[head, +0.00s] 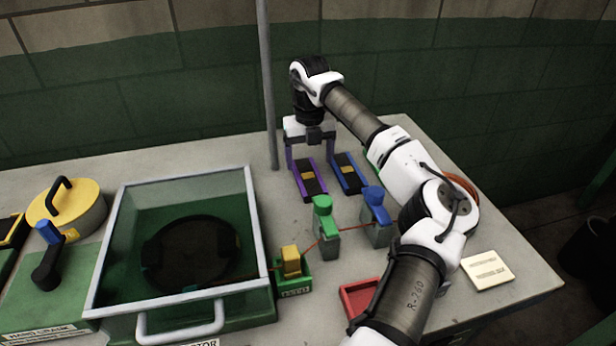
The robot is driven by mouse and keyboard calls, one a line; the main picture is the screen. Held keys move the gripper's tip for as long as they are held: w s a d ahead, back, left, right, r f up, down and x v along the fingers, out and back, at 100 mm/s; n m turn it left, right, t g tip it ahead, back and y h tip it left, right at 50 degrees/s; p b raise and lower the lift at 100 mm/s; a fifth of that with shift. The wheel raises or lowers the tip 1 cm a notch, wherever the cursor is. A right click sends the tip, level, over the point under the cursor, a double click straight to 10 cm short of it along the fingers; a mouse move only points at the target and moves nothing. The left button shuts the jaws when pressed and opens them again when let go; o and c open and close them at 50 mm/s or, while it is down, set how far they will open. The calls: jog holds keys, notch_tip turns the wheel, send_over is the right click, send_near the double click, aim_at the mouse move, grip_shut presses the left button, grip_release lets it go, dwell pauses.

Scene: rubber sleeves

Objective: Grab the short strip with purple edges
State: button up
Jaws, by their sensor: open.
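The short dark strip with purple edges (315,187) lies on the grey table, with a small yellow-orange patch in its middle. My gripper (311,163) is open and points down over the far end of this strip. One finger shows at the left of the strip and the other at its right, near the gap to the blue-edged strip. I cannot tell whether the fingers touch the strip or how high the tips are.
A blue-edged strip (349,174) lies close on the right. Green (325,215) and blue (377,205) posts stand in front, linked by a red line to a yellow block (291,262). A glass-walled box (180,322) stands left; a thin pole (268,90) rises behind.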

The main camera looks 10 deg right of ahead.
aim_at(309, 178)
jog(key=f+p, duration=0.1)
jog(key=f, duration=0.1)
jog(key=f+p, duration=0.1)
jog(key=f, duration=0.2)
jog(key=shift+s+a, duration=0.1)
jog(key=shift+s, duration=0.1)
jog(key=shift+c, duration=0.3)
jog(key=c, duration=1)
jog(key=shift+c, duration=0.2)
jog(key=shift+r, duration=0.1)
